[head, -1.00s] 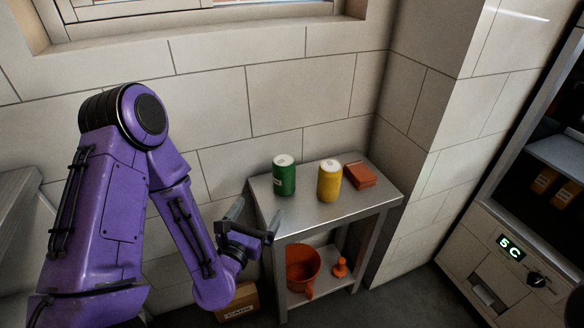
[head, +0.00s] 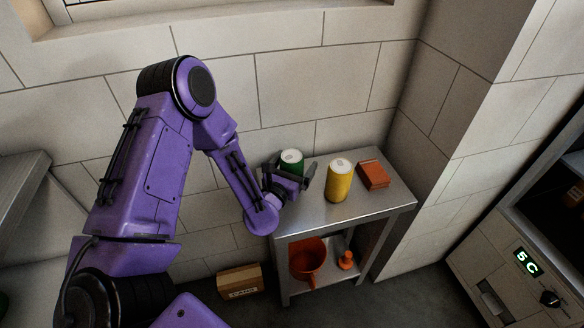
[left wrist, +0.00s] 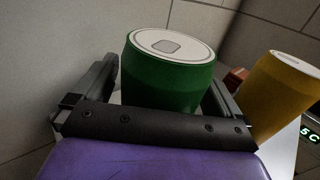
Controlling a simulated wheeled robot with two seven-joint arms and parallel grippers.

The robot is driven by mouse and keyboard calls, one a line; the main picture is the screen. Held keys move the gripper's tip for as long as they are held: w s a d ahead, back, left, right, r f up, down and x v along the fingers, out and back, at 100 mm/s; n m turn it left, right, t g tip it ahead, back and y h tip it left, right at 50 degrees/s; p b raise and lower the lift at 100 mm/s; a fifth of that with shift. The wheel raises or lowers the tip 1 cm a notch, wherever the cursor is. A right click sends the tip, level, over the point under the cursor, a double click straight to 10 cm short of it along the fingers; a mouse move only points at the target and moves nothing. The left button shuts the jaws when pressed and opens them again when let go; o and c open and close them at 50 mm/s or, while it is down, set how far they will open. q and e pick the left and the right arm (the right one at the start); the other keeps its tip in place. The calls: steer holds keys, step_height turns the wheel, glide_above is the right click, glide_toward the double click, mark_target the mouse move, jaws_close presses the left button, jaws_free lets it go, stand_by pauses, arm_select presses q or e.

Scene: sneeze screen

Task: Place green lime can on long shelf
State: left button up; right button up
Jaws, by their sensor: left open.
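The green can (head: 291,160) with a white lid stands upright on the metal table, partly hidden behind my left gripper in the head view. My left gripper (head: 292,174) is open at the can. In the left wrist view the green can (left wrist: 168,75) stands between the two open fingers, with a finger on each side; I cannot tell whether they touch it. My right gripper is not in view. I cannot tell which surface is the long shelf.
A yellow can (head: 339,181) stands close to the right of the green can, also in the left wrist view (left wrist: 283,92). An orange-red block (head: 373,174) lies beyond it on the metal table (head: 375,200). An orange bucket (head: 307,259) sits on the lower shelf.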

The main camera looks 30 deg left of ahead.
mark_target(295, 152)
arm_select(q)
steer(key=shift+w, duration=0.1)
steer(key=c, duration=1.4)
steer(key=shift+r, duration=0.5)
steer(key=shift+c, duration=0.2)
step_height(295, 152, up, 3)
steer(key=shift+d+f, duration=0.1)
steer(key=s+d+r+p, duration=0.7)
steer(key=s+r+p, duration=0.2)
steer(key=s+p, duration=0.2)
steer(key=shift+s+d, duration=0.15)
steer(key=shift+s, duration=0.3)
steer(key=w+d+r+m+h, duration=0.1)
steer(key=w+d+h, duration=0.1)
steer(key=w+d, duration=0.3)
steer(key=shift+w+r+m+h, duration=0.3)
steer(key=shift+m+h, duration=0.1)
